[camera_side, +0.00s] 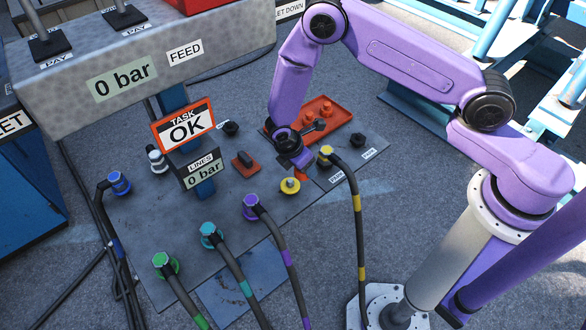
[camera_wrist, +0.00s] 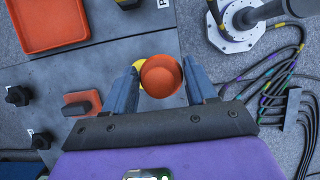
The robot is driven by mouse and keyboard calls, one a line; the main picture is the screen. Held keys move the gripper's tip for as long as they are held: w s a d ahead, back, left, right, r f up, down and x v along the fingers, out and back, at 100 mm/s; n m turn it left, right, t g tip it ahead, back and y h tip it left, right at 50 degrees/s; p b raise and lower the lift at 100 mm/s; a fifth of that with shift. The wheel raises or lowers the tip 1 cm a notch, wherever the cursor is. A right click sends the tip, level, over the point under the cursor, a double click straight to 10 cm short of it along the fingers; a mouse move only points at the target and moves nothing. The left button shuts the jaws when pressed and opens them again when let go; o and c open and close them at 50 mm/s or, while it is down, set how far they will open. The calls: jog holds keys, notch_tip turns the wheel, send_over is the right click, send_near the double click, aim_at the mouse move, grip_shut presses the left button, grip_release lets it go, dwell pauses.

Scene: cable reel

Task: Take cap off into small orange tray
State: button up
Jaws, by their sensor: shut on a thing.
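My gripper (camera_side: 301,163) is low over the grey panel, its jaws shut on an orange round cap (camera_wrist: 161,75). In the side view only a bit of the cap shows under the fingers, just right of a yellow fitting (camera_side: 290,186). In the wrist view the cap covers most of the yellow fitting (camera_wrist: 138,65), whose edge shows to its left. The cap looks held above the fitting; the exact gap is hard to tell. The orange tray (camera_side: 340,118) lies behind my gripper with several orange caps in it; its corner shows empty in the wrist view (camera_wrist: 45,25).
A yellow-banded hose plug (camera_side: 326,155) stands right of my gripper. A red block with a dark handle (camera_side: 245,163) is to its left, and a black knob (camera_side: 358,140) to the right. Purple (camera_side: 251,205), cyan (camera_side: 211,234) and green (camera_side: 165,263) plugs with hoses stand in front.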

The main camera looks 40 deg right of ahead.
jog(key=s+d+r, duration=0.3)
jog(key=s+r, duration=0.2)
jog(key=s, duration=0.4)
jog(key=n+t+y, duration=0.3)
jog(key=n+t, duration=0.1)
jog(key=n, duration=0.9)
send_over(303, 127)
jog(key=s+a, duration=0.3)
jog(key=shift+a+f, duration=0.1)
jog(key=shift+f, duration=6.2)
jog(key=shift+s+f, duration=0.1)
jog(key=shift+f, duration=1.4)
jog(key=shift+f, duration=0.1)
jog(key=o, duration=1.2)
jog(key=shift+n, duration=0.3)
jog(key=shift+c, duration=0.2)
